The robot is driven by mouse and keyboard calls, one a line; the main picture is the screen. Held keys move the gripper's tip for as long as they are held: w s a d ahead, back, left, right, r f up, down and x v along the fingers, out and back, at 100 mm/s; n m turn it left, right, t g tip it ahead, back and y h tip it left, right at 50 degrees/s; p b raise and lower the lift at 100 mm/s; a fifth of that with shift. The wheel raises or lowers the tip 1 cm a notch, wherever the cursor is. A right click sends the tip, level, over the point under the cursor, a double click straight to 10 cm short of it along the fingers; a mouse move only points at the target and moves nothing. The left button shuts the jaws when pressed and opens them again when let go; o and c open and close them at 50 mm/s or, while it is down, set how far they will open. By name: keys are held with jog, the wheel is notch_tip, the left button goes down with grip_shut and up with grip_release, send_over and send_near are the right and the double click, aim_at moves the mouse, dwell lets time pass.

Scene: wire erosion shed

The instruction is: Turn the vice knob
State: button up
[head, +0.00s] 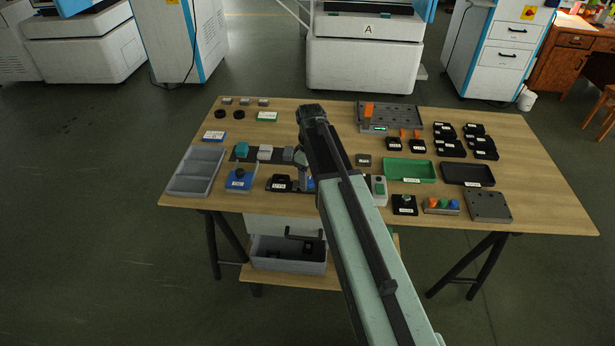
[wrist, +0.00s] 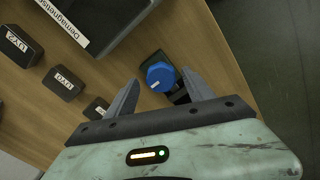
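A round blue knob (wrist: 160,76), which I take for the vice knob, shows in the wrist view. It carries a small white label, too small to read, and sits on a dark base near the table edge. My gripper (wrist: 160,80) is open, with one finger on each side of the knob in the picture. I see no clear contact; the height of the fingers above it cannot be told. In the head view my arm covers much of that area, and only a bit of blue (head: 309,184) shows beside it.
In the wrist view, a dark box labelled Demagnetiser (wrist: 108,22) and small black labelled blocks (wrist: 62,83) lie left of the knob. In the head view, the wooden table (head: 550,190) also bears a grey tray (head: 172,183), a green tray (head: 408,170) and many small fixtures.

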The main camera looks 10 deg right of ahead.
aim_at(309, 180)
notch_tip(309, 180, up, 8)
jog(key=p, duration=0.8)
jog(key=shift+f, duration=0.1)
jog(key=s+m, duration=0.9)
jog(key=s, duration=0.6)
jog(key=shift+a, duration=0.4)
